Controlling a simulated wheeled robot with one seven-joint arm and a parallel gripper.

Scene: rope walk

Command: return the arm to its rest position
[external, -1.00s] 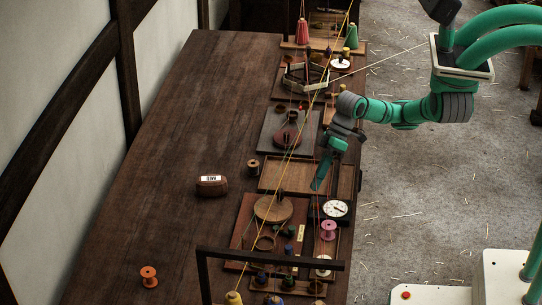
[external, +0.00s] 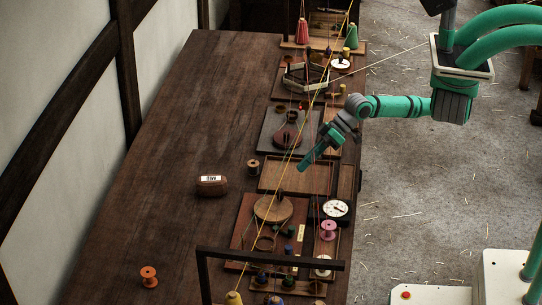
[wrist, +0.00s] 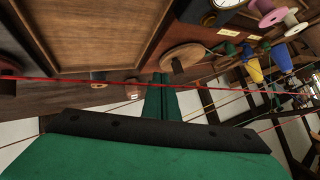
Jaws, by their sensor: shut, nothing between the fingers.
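My gripper (external: 303,166) is at the end of my green and grey arm, which reaches in from the right over the right side of the long dark wooden table (external: 180,120). It points down and to the left, above the boards in the middle of the table. In the wrist view the two green fingers (wrist: 160,98) lie together, shut with nothing between them. Whether the gripper touches any of the strings near it cannot be told.
Coloured strings run lengthwise over the boards; a red one (wrist: 100,81) crosses the wrist view. A dial (external: 335,208), a pink spool (external: 328,230) and a dark frame (external: 270,253) stand nearer the camera. A brown labelled block (external: 211,186) and an orange spool (external: 149,276) sit left, where the table is mostly clear.

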